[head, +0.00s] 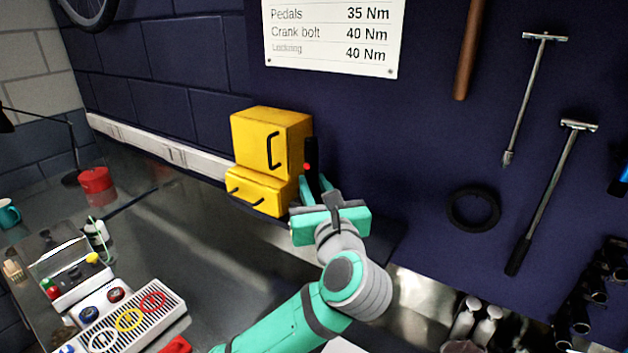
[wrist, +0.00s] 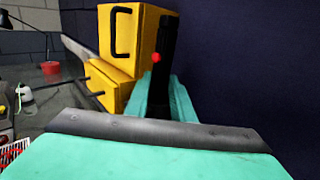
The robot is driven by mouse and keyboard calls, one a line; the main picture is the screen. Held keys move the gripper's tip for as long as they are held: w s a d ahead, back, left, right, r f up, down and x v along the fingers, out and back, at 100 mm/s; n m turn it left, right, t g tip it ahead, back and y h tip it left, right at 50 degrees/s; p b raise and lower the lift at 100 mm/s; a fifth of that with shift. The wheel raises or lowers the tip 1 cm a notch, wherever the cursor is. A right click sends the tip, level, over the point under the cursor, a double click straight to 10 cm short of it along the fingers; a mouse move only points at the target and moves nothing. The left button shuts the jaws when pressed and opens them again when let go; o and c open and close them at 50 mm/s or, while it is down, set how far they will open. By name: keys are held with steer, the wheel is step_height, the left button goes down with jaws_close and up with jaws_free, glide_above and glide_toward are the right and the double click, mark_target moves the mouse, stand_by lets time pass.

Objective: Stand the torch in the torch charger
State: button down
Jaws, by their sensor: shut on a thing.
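The torch (head: 312,158) is a slim black upright body with a red button, just right of the yellow cabinet in the head view. It also shows in the wrist view (wrist: 164,52), close to the cabinet's right side. My gripper (head: 315,186) is shut on the torch, with teal fingers on its lower part. The fingers also show in the wrist view (wrist: 172,98). The torch's lower end is hidden by my gripper. I cannot make out the torch charger in either view, and I cannot tell whether the torch touches anything below.
The yellow cabinet (head: 268,140) with black handles stands close at the left, against the dark wall. Tools and a black ring (head: 473,209) hang on the right. A red pot (head: 96,180) and a tray of coloured items (head: 165,318) are further left. The bench middle is mostly clear.

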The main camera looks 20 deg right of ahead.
stand_by(0.3)
steer(key=c, duration=1.4)
jaws_free()
steer(key=shift+f, duration=0.1)
steer(key=shift+c, duration=0.2)
steer(key=shift+s, duration=0.1)
